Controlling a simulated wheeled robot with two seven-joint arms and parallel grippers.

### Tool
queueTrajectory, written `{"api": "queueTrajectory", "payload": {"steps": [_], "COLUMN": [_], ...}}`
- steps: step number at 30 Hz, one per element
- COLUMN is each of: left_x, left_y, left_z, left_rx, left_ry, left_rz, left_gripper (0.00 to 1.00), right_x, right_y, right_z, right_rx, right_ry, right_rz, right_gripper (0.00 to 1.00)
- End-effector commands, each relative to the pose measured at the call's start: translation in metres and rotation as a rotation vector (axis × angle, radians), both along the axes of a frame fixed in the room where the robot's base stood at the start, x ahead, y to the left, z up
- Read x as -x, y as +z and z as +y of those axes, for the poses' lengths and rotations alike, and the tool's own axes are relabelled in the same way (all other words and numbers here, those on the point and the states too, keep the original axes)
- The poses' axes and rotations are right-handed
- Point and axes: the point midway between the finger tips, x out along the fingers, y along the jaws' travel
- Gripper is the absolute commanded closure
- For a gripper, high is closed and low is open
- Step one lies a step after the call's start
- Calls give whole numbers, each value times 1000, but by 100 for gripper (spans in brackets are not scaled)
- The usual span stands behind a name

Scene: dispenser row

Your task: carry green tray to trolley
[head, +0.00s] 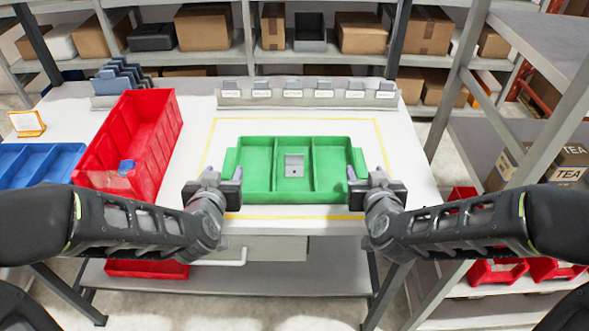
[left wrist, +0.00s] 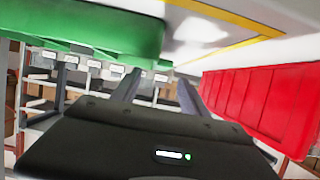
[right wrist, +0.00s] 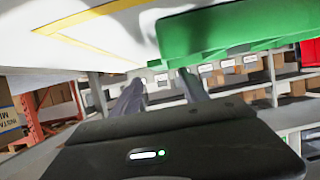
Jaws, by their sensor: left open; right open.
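The green tray (head: 260,170) lies on the white table inside a yellow outline. It has three compartments, and a small grey part (head: 294,166) lies in the middle one. My left gripper (head: 226,177) is open beside the tray's left end. My right gripper (head: 363,177) is open beside its right end. In the left wrist view the tray (left wrist: 95,30) shows at the upper left, apart from the open fingers (left wrist: 158,92). In the right wrist view the tray (right wrist: 235,28) is at the upper right, near the open fingers (right wrist: 157,88). No trolley can be made out for certain.
A red bin (head: 125,150) stands left of the tray, with a blue tray (head: 35,165) beyond it. A row of labelled dispensers (head: 307,94) lines the table's back. A grey rack (head: 520,120) with boxes and red bins stands at the right.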

Motion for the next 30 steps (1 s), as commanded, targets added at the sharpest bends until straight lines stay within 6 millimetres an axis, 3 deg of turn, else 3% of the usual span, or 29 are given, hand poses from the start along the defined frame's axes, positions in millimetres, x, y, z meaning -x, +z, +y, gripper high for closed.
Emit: {"api": "queueTrajectory", "payload": {"steps": [18,30], "left_x": [-65,-70], "left_y": [-28,-29], "left_z": [0,0], "left_rx": [0,0], "left_ry": [1,0], "left_rz": [2,1], "left_gripper": [48,51], "right_x": [-65,-70], "right_y": [-28,-29], "right_z": [0,0], "right_rx": [-2,0], "right_ry": [-1,0], "right_rz": [1,1], "right_gripper": [48,51]}}
